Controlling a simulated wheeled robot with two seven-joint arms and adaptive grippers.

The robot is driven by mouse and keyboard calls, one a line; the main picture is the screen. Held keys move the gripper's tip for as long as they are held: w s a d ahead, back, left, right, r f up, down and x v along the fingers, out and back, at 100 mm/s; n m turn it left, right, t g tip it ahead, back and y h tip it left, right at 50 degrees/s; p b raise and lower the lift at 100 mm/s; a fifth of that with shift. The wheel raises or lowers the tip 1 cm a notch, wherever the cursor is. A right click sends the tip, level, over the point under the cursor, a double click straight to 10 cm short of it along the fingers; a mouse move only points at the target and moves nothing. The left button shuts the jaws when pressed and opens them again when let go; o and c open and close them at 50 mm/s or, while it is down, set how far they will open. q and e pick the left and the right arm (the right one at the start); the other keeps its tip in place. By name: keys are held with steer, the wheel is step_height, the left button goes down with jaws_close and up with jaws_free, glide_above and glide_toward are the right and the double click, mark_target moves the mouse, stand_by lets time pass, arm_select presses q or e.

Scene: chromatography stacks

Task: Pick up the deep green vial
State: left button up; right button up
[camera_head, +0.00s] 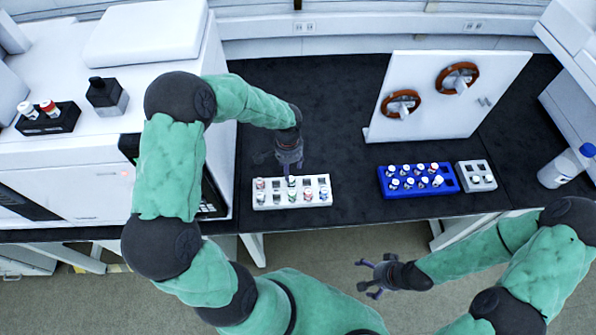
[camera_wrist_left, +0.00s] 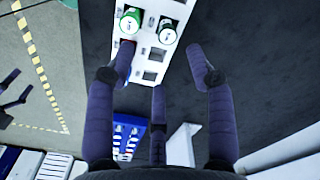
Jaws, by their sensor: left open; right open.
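A white rack (camera_head: 262,206) holding several white-capped vials with coloured bands stands on the black bench in the head view. In the left wrist view two green-banded vials stand in the white rack (camera_wrist_left: 190,4): one at the left (camera_wrist_left: 130,20) and one to its right (camera_wrist_left: 167,32). I cannot tell for sure which is the deep green one. My left gripper (camera_head: 289,163) is open and empty above the rack's back edge; its spread fingers show in the wrist view (camera_wrist_left: 160,66). One finger partly hides a red spot. My right gripper (camera_head: 372,278) is open and empty, in front of the bench.
A blue rack (camera_head: 450,186) with several vials and a small grey rack (camera_head: 464,170) stand to the right. Behind them is an upright white panel (camera_head: 430,75) with brown rings. A bottle (camera_head: 560,170) stands far right. White equipment (camera_head: 150,45) fills the left. Bench between racks is clear.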

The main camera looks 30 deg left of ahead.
mark_target(291, 179)
arm_select(q)
steer(key=f, duration=0.2)
steer(key=f+b, duration=0.1)
steer(key=f, duration=0.2)
steer(key=shift+w+f, duration=0.2)
steer(key=shift+f, duration=0.15)
steer(key=shift+w+a+f+b, duration=0.1)
steer(key=shift+w+f+b, duration=0.1)
steer(key=shift+f, duration=0.65)
steer(key=shift+w+f+b, duration=0.1)
steer(key=shift+f+b, duration=0.05)
steer(key=shift+f, duration=0.7)
steer(key=shift+w+a+f+b, duration=0.1)
steer(key=shift+w+f+b, duration=0.1)
steer(key=shift+f, duration=0.65)
steer(key=shift+c, duration=0.3)
jaws_close()
